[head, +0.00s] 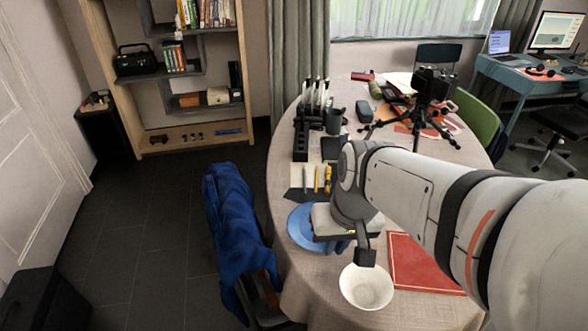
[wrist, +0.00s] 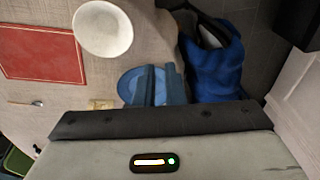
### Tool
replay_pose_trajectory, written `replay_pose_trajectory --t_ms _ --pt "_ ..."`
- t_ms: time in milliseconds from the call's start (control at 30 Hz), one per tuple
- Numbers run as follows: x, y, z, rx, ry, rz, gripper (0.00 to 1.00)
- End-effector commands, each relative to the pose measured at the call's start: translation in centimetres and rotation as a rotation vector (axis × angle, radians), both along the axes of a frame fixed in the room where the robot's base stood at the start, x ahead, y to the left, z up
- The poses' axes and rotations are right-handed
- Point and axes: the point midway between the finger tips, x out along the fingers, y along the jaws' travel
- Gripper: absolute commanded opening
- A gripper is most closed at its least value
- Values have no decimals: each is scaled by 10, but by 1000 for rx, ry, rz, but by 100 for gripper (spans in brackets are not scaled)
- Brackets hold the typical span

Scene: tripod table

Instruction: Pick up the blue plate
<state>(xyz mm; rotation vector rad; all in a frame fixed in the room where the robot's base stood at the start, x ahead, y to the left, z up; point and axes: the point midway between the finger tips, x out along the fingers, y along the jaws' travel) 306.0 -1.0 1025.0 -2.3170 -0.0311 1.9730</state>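The blue plate (head: 299,226) lies on the tablecloth near the table's left edge, beside the blue cloth on a chair. It also shows in the wrist view (wrist: 128,84), partly hidden by my gripper. My gripper (head: 338,247) is over the right part of the plate in the head view. In the wrist view its blue-grey fingers (wrist: 160,72) stand close together in front of the plate. The plate and fingers have similar colours, so I cannot tell whether they touch or whether the plate's rim is between them.
A white bowl (head: 366,287) stands near the front edge, with a red mat (head: 424,264) to its right. The chair with blue cloth (head: 236,213) is close on the left. Pens (head: 328,180), a black rack (head: 301,140) and a camera tripod (head: 420,122) stand farther back.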

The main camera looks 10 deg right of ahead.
Motion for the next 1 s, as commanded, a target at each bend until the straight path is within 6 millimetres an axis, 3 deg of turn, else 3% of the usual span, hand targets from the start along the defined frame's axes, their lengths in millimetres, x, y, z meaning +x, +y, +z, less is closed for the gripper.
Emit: replay_pose_trajectory --t_ms 33,267,367,500,600,733,833,1000 --pt "5 -3 -27 58 45 -37 9" --pt "48 -22 -111 480 120 -230 9" --pt "75 -47 -142 667 59 -336 9" --pt "107 -97 -180 867 -97 -488 9" --pt "120 -133 -201 949 -212 -578 9" --pt "128 -167 -217 997 -322 -655 9" --pt "132 -178 -222 1010 -363 -681 9" --pt "145 -171 -229 1012 -372 -684 9"
